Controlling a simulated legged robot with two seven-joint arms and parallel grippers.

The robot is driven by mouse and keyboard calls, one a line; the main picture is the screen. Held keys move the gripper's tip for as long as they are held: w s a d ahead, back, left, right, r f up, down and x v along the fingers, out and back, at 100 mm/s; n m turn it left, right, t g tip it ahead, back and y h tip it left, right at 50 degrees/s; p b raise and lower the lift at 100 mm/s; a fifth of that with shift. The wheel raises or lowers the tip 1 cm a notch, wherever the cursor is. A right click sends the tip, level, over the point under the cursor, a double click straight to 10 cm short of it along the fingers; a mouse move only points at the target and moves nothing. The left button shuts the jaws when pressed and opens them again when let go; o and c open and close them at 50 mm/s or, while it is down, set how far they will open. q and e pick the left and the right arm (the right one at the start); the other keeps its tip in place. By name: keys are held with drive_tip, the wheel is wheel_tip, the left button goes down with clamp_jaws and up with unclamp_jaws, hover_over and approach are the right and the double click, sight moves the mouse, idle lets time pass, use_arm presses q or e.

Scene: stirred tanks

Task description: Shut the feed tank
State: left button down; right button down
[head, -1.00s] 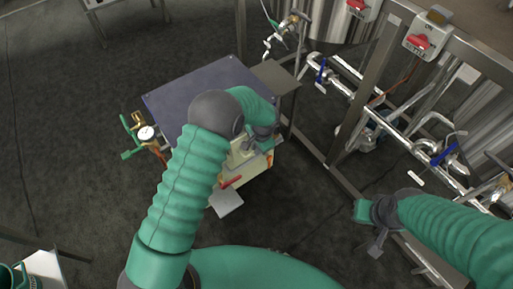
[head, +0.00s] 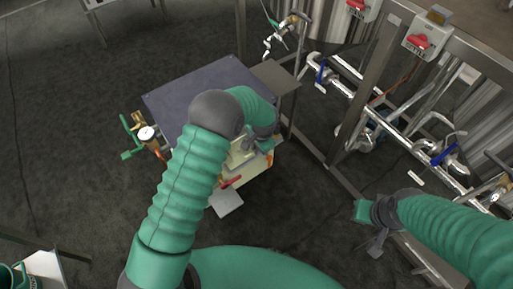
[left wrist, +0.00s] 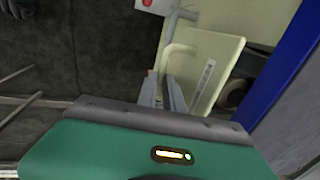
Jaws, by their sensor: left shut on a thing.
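The likely feed tank is a cream box with a dark blue-grey top (head: 185,92), standing on the floor left of the pipe frame. In the left wrist view a pale cream panel (left wrist: 208,62) with a pale bent handle (left wrist: 168,52) shows, with a blue edge to its right. My left gripper (left wrist: 164,94) has its fingers close together at the handle's lower end, shut on it as far as I see. My left arm and wrist hide this contact in the head view. My right gripper (head: 376,243) hangs apart from the tank, near the pipe frame; its finger gap is unclear.
A red lever (head: 231,182) and a small grey plate (head: 226,201) stick out at the box's front. A pressure gauge (head: 147,133) with green-handled valves is at its left. A metal frame with pipes and blue valves (head: 443,154) bounds the right.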

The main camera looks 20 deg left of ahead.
use_arm(q)
drive_tip(key=shift+s+a, duration=0.1)
drive_tip(key=shift+w+a+p, duration=0.2)
drive_tip(key=shift+w+a, duration=0.45)
drive_tip(key=shift+a, duration=0.15)
drive_tip(key=shift+w+a+p, duration=0.15)
drive_tip(key=shift+w+a, duration=0.45)
drive_tip(key=shift+a, duration=0.2)
drive_tip(key=c, duration=1.6)
unclamp_jaws()
drive_tip(key=shift+c, duration=0.2)
drive_tip(key=shift+o, duration=0.8)
wheel_tip(320, 180, up, 16)
drive_tip(key=s+d+p, duration=0.2)
drive_tip(key=p, duration=0.2)
drive_tip(key=shift+d+r+p, duration=0.15)
drive_tip(key=shift+d+p, duration=0.15)
drive_tip(key=shift+p, duration=0.05)
